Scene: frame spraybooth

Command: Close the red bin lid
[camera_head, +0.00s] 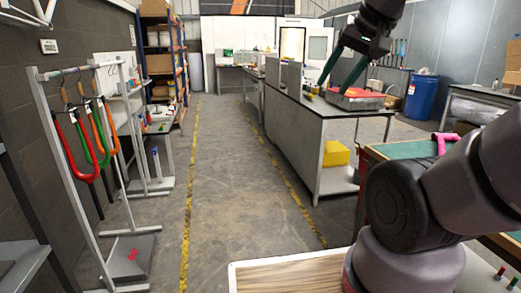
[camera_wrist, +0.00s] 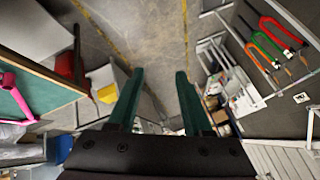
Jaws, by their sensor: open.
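My gripper (camera_head: 332,88) is raised in the upper right of the head view, with its two dark green fingers apart and nothing between them. In the wrist view the open gripper (camera_wrist: 160,72) points over the floor aisle. A grey tray with a red top or contents (camera_head: 362,94) sits on the long bench, behind the fingers in the picture. I cannot tell whether it is a bin or has a lid.
A long grey bench (camera_head: 318,110) has a yellow box (camera_head: 336,154) on its lower shelf. A green-topped table (camera_head: 400,149) with a pink object (camera_head: 446,141) stands at right. A rack (camera_head: 50,110) holds colored frame forks. The yellow-lined aisle (camera_head: 235,150) is clear.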

